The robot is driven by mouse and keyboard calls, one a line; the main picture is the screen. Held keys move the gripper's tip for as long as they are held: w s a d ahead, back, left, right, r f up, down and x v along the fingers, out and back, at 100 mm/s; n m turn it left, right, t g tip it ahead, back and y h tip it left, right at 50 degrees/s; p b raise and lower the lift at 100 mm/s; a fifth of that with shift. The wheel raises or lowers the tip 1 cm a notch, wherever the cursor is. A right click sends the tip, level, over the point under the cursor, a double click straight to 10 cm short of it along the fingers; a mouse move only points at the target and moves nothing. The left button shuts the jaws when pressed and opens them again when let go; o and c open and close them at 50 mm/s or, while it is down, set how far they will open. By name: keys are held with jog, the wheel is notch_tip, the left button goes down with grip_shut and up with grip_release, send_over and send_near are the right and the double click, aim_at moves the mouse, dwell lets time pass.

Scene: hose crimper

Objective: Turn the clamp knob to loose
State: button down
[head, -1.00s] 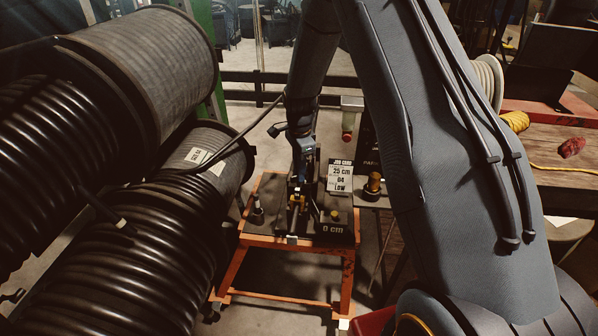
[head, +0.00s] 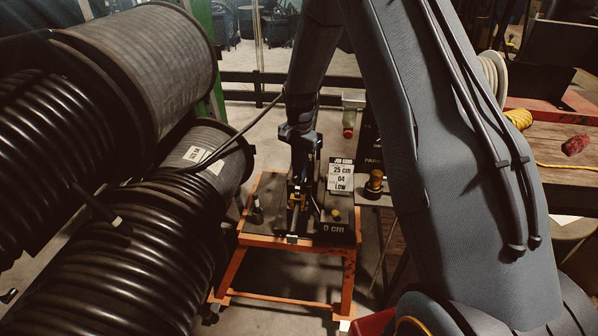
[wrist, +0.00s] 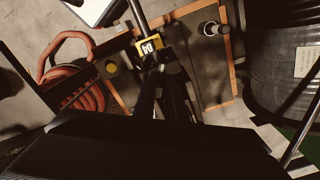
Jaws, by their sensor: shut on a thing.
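My gripper (head: 298,190) points down over the small bench fixture in the head view. In the wrist view its dark fingers (wrist: 160,85) reach to a small yellow block (wrist: 148,48) with a pale marked face, at the end of a metal rod. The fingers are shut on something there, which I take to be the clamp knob. The knob itself is mostly hidden by the fingers, and its loose or tight mark cannot be read. The yellow parts also show below the gripper in the head view.
The fixture stands on an orange-framed stand (head: 262,240). A job card (head: 340,176) reads 25 cm, 04, LOW. A black post (head: 256,212) and a yellow button (head: 336,214) flank the gripper. Large hose reels (head: 130,240) crowd the left; a workbench (head: 560,150) is at right.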

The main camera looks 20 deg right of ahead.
jog(key=n+b, duration=0.1)
jog(key=n, duration=0.5)
jog(key=shift+w+r+n, duration=0.1)
jog(key=shift+n, duration=0.2)
jog(key=n+b, duration=0.1)
jog(key=n, duration=1)
jog(key=shift+n+b, duration=0.35)
jog(key=shift+n, duration=0.05)
jog(key=n, duration=0.5)
jog(key=shift+n, duration=0.3)
jog(key=shift+w+r, duration=0.1)
jog(key=c, duration=1.8)
grip_release()
jog(key=shift+r+b, duration=1.15)
jog(key=shift+r, duration=2.65)
